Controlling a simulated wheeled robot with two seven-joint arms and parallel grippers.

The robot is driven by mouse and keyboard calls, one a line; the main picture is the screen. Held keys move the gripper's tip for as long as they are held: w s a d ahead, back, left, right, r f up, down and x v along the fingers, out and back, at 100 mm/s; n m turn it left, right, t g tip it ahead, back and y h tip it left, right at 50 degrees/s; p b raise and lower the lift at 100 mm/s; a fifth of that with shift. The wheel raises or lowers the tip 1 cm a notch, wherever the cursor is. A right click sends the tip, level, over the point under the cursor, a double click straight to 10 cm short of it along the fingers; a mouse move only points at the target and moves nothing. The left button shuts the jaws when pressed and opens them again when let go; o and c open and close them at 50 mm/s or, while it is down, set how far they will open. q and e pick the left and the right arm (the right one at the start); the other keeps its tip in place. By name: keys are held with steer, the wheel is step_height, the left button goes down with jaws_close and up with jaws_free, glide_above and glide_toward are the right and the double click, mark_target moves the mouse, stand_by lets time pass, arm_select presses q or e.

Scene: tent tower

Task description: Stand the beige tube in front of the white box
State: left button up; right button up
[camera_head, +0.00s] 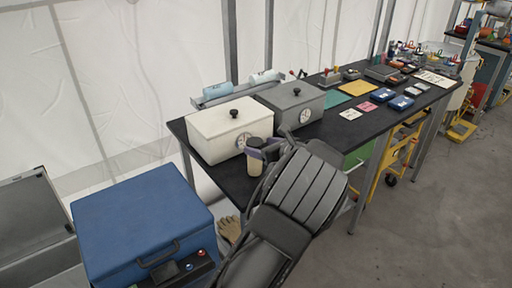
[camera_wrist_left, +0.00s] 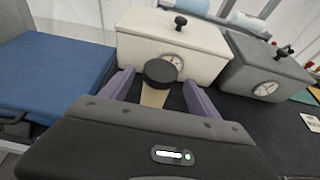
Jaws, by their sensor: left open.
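The beige tube (camera_head: 255,168) with a black cap is upright on the black table, just in front of the white box (camera_head: 212,146), at the table's near left part. In the left wrist view the tube's black cap (camera_wrist_left: 160,72) shows in front of the white box (camera_wrist_left: 172,49), and its beige body is partly hidden by my gripper. My left gripper (camera_head: 262,151) is open, with its purple-grey fingers on either side of the tube; I cannot tell whether they touch it. The fingers also show in the left wrist view (camera_wrist_left: 158,88). My right gripper is not in view.
A grey box (camera_head: 290,106) with a gauge stands right of the white box. Light-blue rolls (camera_head: 217,90) lie behind. A blue case (camera_head: 142,222) stands left of the table. Cards and small boxes cover the table farther right; bare black table (camera_head: 322,128) lies between.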

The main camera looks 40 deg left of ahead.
arm_select(q)
steer(key=b+v, duration=0.1)
steer(key=v, duration=0.7)
stand_by(0.5)
steer(key=s+d+f+n+g+h, duration=0.1)
steer(key=s+d+f+n+h, duration=0.2)
steer(key=f, duration=0.7)
steer(key=s+d+f+n+g+h, duration=0.1)
steer(key=s+d+f+h, duration=0.4)
steer(key=f, duration=0.6)
steer(key=s+d+f+n+g+h, duration=0.1)
steer(key=s+d+f+n+g, duration=0.3)
steer(key=f, duration=0.6)
steer(key=s+d+f+n+t+h, duration=0.1)
steer(key=s+d+f+n+h, duration=0.3)
steer(key=s+d+n, duration=0.3)
steer(key=s+d+f+n+t+h, duration=0.1)
steer(key=s+d+f+n+h, duration=0.3)
steer(key=s+d+n, duration=0.4)
steer(key=s+d, duration=0.5)
steer(key=shift+f+t, duration=0.35)
steer(key=shift+t, duration=0.05)
